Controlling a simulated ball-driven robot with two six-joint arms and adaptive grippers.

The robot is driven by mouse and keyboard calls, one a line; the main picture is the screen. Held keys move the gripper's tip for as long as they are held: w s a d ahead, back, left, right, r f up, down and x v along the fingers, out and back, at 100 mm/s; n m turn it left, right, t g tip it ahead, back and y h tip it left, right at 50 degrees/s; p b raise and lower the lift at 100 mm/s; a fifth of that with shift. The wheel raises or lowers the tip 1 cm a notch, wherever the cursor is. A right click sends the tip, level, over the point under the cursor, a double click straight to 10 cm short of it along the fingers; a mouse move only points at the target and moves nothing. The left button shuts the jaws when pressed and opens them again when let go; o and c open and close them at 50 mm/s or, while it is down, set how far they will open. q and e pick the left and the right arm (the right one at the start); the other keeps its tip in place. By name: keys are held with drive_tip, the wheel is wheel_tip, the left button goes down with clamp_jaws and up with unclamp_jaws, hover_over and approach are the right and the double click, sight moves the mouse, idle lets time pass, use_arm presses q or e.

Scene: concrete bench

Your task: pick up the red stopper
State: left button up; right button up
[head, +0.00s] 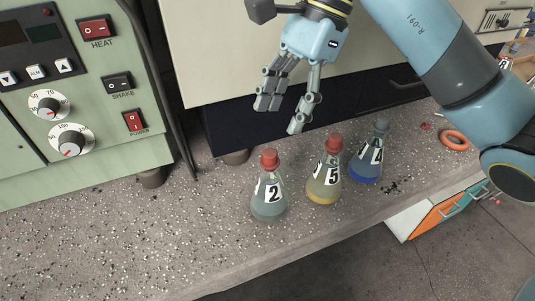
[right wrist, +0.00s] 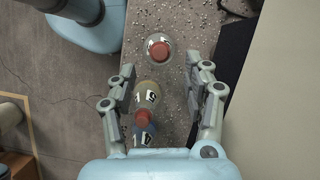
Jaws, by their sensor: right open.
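Two flasks on the bench have red stoppers. Flask 2 (head: 267,204) is clear with grayish contents, and its red stopper (head: 269,158) is seated in the neck. Flask 5 (head: 322,188) holds yellow liquid under its own red stopper (head: 334,142). Flask 4 (head: 366,164) holds blue liquid and has a gray stopper (head: 381,126). My right gripper (head: 280,116) is open and empty, above and behind flasks 2 and 5. In the right wrist view, the flask 2 stopper (right wrist: 159,49) shows beyond the fingertips, and the flask 5 stopper (right wrist: 143,118) lies between the fingers. My left gripper is not in view.
A green control panel (head: 95,110) with switches and knobs stands at left. A cream and dark cabinet front (head: 225,50) rises behind the flasks. An orange ring (head: 455,140) lies at right. The bench's front left is clear.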

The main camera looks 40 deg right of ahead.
sight(271, 152)
drive_tip(key=shift+x, duration=1.25)
drive_tip(key=x, duration=0.2)
drive_tip(key=d+x, duration=0.1)
drive_tip(key=x, duration=0.1)
drive_tip(key=shift+a+f, duration=0.1)
drive_tip(key=shift+f, duration=0.15)
drive_tip(key=shift+a+f, duration=0.2)
drive_tip(key=shift+f, duration=0.35)
drive_tip(key=c, duration=0.9)
